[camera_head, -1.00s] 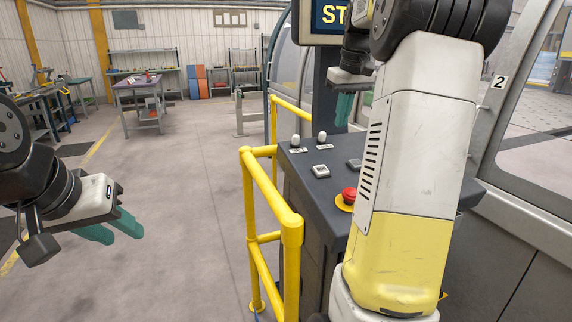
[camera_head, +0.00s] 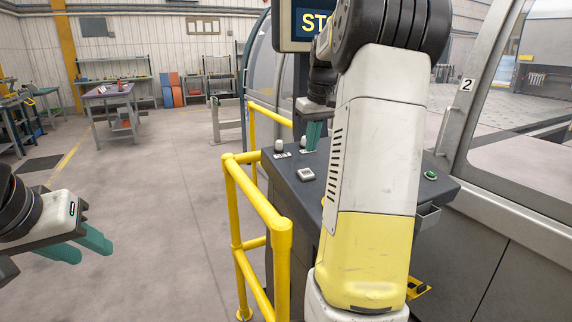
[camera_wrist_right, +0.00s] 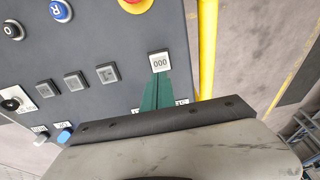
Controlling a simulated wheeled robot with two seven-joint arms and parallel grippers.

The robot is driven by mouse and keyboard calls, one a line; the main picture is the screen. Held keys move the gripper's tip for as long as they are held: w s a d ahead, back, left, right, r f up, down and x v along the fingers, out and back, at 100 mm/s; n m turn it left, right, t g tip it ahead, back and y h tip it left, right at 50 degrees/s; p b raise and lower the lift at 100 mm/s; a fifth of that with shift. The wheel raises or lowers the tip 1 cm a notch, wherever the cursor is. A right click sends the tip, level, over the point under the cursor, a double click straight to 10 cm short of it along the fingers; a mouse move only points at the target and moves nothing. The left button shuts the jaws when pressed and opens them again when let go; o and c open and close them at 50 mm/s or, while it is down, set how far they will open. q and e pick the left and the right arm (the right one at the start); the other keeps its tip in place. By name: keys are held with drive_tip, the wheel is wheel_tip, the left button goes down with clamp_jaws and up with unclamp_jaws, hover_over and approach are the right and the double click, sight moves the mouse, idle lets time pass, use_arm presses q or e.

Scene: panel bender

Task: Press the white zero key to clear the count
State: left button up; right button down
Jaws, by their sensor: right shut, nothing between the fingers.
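The white zero key (camera_head: 306,174), a square key, sits on the dark top of the control console. In the right wrist view the white key (camera_wrist_right: 160,62) reads "000". My right gripper (camera_head: 313,143) points down over the console, beyond the key in the head view. In the wrist view its green fingers (camera_wrist_right: 159,84) are shut together and empty, with the tips at the key's lower edge; I cannot tell whether they touch it. My left gripper (camera_head: 82,246) is open and empty over the floor at the left.
The wrist view shows grey keys (camera_wrist_right: 76,79), a blue R button (camera_wrist_right: 60,10) and a red stop button (camera_wrist_right: 136,3) on the console. A yellow railing (camera_head: 256,205) runs along its left side. My right arm hides part of the console in the head view.

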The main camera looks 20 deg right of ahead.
sight(306, 173)
drive_tip(key=x, duration=0.7)
drive_tip(key=shift+f, duration=0.35)
drive_tip(key=shift+f, duration=0.1)
drive_tip(key=shift+s+x, duration=0.2)
drive_tip(key=shift+x, duration=0.7)
drive_tip(key=v, duration=1.5)
drive_tip(key=shift+w, duration=0.3)
